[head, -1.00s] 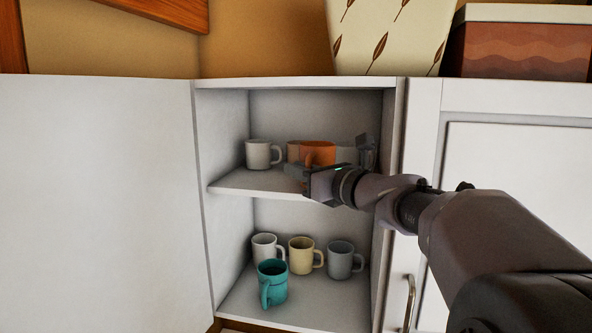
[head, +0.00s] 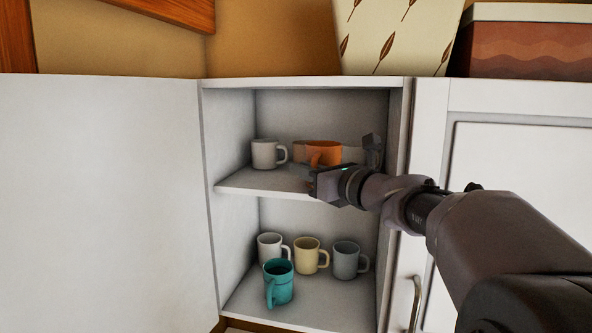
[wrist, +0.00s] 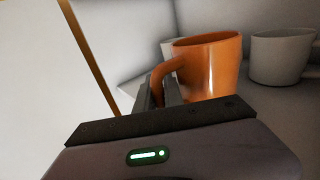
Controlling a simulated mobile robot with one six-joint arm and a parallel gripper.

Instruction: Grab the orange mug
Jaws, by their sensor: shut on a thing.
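The orange mug (head: 323,150) is on the upper shelf of the open white cabinet, upright, between other mugs. In the wrist view the orange mug (wrist: 212,68) is large and close, with its handle pointing left toward me. My gripper (head: 338,160) reaches in from the right in front of the mug and hides part of it. In the wrist view my gripper (wrist: 160,93) is shut on the mug's handle. I cannot tell whether the mug's base touches the shelf, since my gripper hides it.
A pale mug (head: 265,154) stands left on the upper shelf (head: 260,183); a grey-white mug (wrist: 284,57) is right of the orange one. Lower down are a teal mug (head: 279,285), a cream mug (head: 307,256) and others. The open door (head: 100,200) is left, a closed door (head: 520,180) right.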

